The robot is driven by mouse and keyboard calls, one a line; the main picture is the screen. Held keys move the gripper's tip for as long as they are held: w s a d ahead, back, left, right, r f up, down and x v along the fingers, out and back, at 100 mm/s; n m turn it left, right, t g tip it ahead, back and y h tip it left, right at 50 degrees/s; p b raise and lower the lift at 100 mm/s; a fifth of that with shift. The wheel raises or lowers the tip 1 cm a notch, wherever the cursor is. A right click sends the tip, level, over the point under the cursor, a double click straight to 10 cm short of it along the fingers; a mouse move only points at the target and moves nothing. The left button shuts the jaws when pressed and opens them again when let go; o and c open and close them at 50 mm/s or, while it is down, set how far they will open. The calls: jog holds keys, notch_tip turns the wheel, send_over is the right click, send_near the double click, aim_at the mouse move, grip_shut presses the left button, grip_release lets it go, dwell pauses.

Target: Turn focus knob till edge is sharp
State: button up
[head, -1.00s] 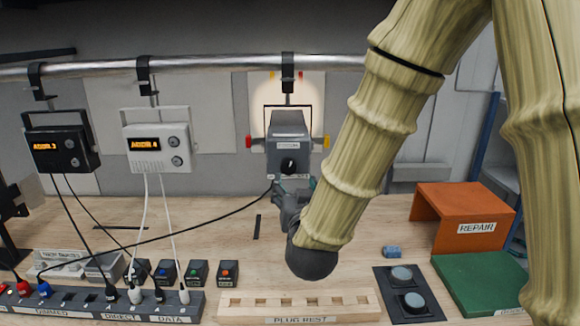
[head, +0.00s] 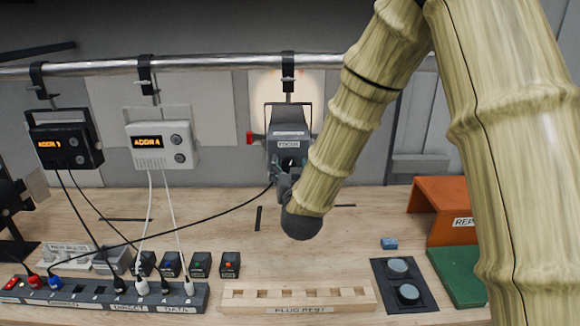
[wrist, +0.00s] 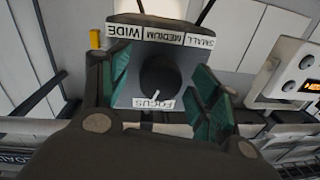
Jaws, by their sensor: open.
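The grey lamp (head: 288,120) hangs from the rail, with its FOCUS label above the dark focus knob (head: 290,163). In the wrist view the round black knob (wrist: 160,75) has a white pointer beside the upside-down FOCUS label (wrist: 152,103). My gripper (head: 287,175) is at the lamp's front. In the wrist view the teal pads of my gripper (wrist: 163,88) stand open on both sides of the knob, with gaps showing. I cannot tell how deep they reach. The light patch (head: 286,86) on the panel behind has a soft, blurred edge.
Two boxes, ADDR 3 (head: 64,140) and ADDR 4 (head: 162,140), hang left of the lamp with cables. A black cable runs to the lamp. A plug rest (head: 297,298), several small button boxes and an orange repair stand (head: 440,205) are on the bench.

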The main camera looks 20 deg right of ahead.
jog(key=c, duration=1)
jog(key=m+b, duration=0.3)
jog(key=b, duration=0.4)
jog(key=shift+f+m, duration=0.1)
jog(key=shift+m, duration=0.3)
jog(key=o, duration=1)
